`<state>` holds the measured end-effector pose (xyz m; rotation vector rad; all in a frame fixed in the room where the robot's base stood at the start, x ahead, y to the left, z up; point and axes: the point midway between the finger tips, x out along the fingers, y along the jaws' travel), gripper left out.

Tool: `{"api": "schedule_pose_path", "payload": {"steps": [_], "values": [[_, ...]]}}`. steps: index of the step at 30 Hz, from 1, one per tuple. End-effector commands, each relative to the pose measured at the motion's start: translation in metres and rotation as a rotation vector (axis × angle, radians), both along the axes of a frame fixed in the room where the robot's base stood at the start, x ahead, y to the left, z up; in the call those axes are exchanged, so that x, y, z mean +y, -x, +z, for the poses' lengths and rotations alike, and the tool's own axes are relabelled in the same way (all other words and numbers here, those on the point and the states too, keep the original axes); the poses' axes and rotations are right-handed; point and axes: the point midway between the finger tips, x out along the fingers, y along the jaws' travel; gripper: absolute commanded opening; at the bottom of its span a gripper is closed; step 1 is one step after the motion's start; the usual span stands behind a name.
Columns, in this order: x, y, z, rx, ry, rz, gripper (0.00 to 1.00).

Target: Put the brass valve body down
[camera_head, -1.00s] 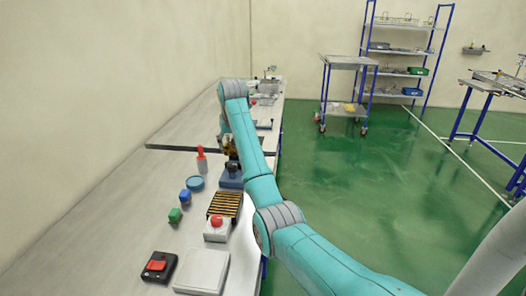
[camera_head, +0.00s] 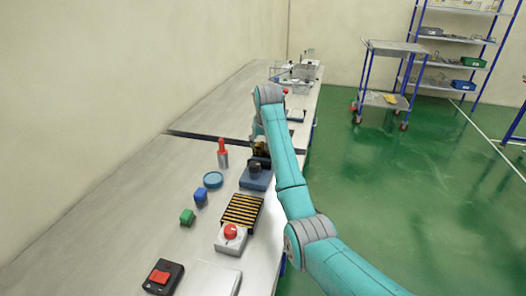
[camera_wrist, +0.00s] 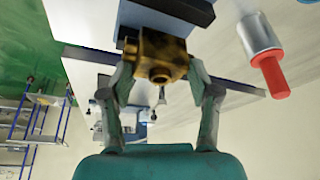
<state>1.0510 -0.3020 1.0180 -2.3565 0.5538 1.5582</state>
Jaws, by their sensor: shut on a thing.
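The brass valve body (camera_wrist: 161,56) is a brownish-gold block with a round port, between the two fingers of my gripper (camera_wrist: 160,68) in the wrist view. My gripper is shut on it. In the head view only a bit of the brass valve body (camera_head: 261,147) shows beside my arm, near the seam between the two benches. A blue block-like fixture with a dark top (camera_head: 256,177) stands just in front of it; a blue block (camera_wrist: 168,10) shows next to the valve body in the wrist view. I cannot tell whether the valve body touches anything below.
A red-topped metal cylinder (camera_head: 222,153) stands to the left. The bench's left part is clear.

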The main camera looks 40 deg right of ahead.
Motion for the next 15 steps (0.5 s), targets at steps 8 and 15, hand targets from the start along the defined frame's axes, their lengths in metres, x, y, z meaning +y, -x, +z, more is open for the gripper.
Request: {"api": "schedule_pose_path", "payload": {"steps": [8, 15], "values": [[0.000, 0.000, -0.031, 0.000, 0.000, 0.000, 0.06], [0.000, 0.000, -0.034, -0.003, 0.001, 0.000, 0.06]]}}
